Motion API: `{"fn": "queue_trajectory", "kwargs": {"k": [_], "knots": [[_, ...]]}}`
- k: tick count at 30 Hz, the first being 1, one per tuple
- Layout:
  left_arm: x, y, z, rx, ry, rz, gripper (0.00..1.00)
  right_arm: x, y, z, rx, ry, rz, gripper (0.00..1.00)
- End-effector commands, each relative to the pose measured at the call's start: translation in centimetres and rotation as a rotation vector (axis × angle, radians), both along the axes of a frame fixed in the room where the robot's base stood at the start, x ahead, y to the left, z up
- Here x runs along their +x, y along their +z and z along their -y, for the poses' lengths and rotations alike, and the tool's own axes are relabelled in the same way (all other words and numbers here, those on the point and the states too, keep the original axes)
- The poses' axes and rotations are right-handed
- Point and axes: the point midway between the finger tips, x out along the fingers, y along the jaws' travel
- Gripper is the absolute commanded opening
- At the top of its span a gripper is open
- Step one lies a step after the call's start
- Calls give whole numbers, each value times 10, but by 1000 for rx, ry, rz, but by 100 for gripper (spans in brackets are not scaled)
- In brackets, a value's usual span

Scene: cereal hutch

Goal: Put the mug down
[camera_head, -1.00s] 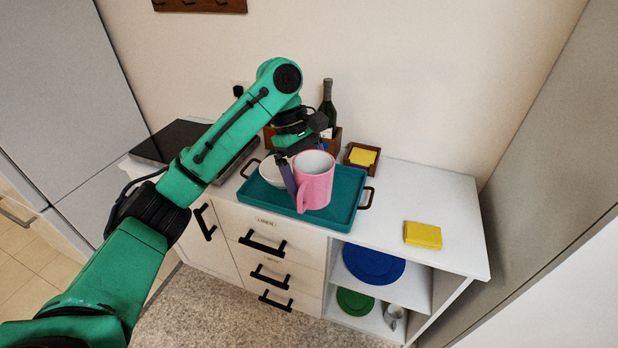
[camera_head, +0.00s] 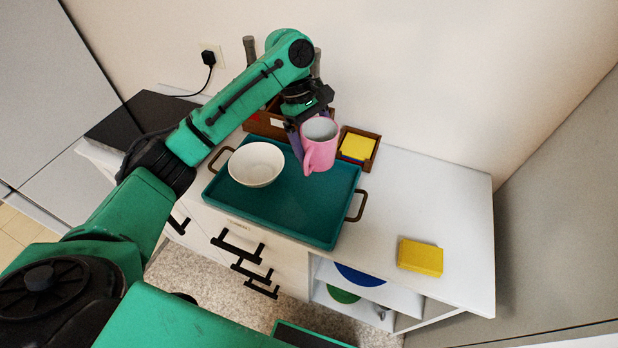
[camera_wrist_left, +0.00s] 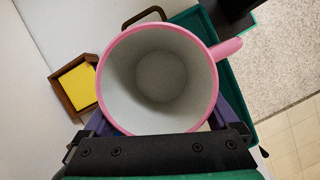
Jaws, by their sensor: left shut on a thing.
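A pink mug (camera_head: 319,150) with a pale inside is held upright by my left gripper (camera_head: 300,136). In the head view it appears over the back right part of a teal tray (camera_head: 290,215). I cannot tell whether its base touches the tray. In the left wrist view the empty mug (camera_wrist_left: 158,78) fills the middle, with the purple fingers (camera_wrist_left: 232,108) on its sides and its handle pointing to the upper right. My right gripper is not in view.
A white bowl (camera_head: 256,164) sits in the tray's left part. A wooden box with yellow contents (camera_head: 357,147) stands behind the tray. A yellow block (camera_head: 420,257) lies on the white counter (camera_head: 440,200) at right, with clear room around it.

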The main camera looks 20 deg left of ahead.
Motion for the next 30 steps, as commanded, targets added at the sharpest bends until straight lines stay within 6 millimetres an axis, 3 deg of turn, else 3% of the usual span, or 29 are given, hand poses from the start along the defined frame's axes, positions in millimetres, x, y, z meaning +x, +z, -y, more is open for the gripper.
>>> {"fn": "queue_trajectory", "kwargs": {"k": [6,15,26,27,30], "knots": [[0,-67,0,0,2,-3,16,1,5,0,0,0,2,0],[1,-121,0,1,1,-1,16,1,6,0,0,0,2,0],[2,-130,0,0,0,1,16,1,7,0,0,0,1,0],[1,-131,0,0,-1,2,100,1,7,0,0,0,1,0],[1,-131,0,0,0,1,100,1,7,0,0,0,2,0]]}}
